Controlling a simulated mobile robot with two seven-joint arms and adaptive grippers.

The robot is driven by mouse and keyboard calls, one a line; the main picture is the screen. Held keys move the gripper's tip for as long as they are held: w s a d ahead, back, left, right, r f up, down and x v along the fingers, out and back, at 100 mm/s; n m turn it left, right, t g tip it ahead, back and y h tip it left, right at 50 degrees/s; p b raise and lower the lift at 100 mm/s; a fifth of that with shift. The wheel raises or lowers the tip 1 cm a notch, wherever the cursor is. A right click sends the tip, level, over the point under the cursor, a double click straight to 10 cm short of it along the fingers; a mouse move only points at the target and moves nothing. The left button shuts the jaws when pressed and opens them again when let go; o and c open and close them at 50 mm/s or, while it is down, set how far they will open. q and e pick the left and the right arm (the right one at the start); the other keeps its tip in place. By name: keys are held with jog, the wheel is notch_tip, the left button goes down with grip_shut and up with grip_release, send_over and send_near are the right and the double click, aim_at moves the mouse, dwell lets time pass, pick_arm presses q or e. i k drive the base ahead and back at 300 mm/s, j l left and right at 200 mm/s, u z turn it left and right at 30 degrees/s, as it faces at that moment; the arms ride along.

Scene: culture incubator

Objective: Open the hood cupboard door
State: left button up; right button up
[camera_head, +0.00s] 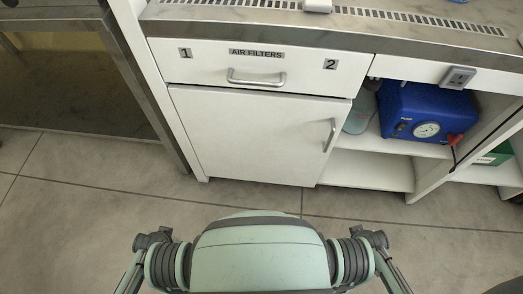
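The hood cupboard door (255,135) is a white panel below the drawer, and it looks shut. Its vertical metal handle (330,135) is on the right side of the door. Above it, a drawer (220,62) labelled "AIR FILTERS" has a horizontal metal handle (257,79). Parts of my arms come in at the bottom left and bottom right, but neither gripper is in view.
An open shelf right of the door holds a blue device with a gauge (428,112) and a glass vessel (359,113). A socket (458,77) is on the hood front. A metal-framed table (85,80) stands left. The tiled floor (100,200) before the cupboard is clear.

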aim_at(247, 135)
jog(key=k+l+z, duration=0.1)
jog(key=l, duration=0.65)
jog(key=k+l+z, duration=0.1)
jog(key=l, duration=0.7)
